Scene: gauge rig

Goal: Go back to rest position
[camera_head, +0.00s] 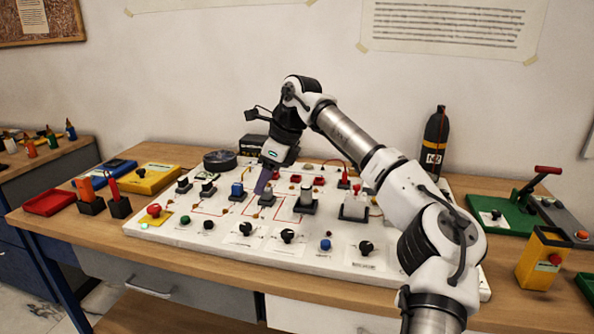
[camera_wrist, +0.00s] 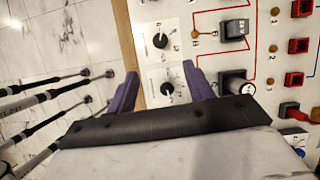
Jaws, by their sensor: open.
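My gripper (camera_head: 264,186) hangs from the bent arm above the middle of a white gauge panel (camera_head: 310,262) in the head view. Its purple fingers point down near a small black-based block (camera_head: 267,199); I cannot tell from this view whether they touch it. In the wrist view my gripper (camera_wrist: 160,86) has its two purple fingers spread wide, with nothing held between them. A black knob (camera_wrist: 167,88) on a white label shows in the gap below.
The wooden table (camera_head: 505,270) carries a red tray (camera_head: 49,202), a yellow box (camera_head: 153,178), a yellow-and-black device (camera_head: 543,258), a green base with a red lever (camera_head: 503,214) and a black bottle (camera_head: 436,140). Space above the panel's front is clear.

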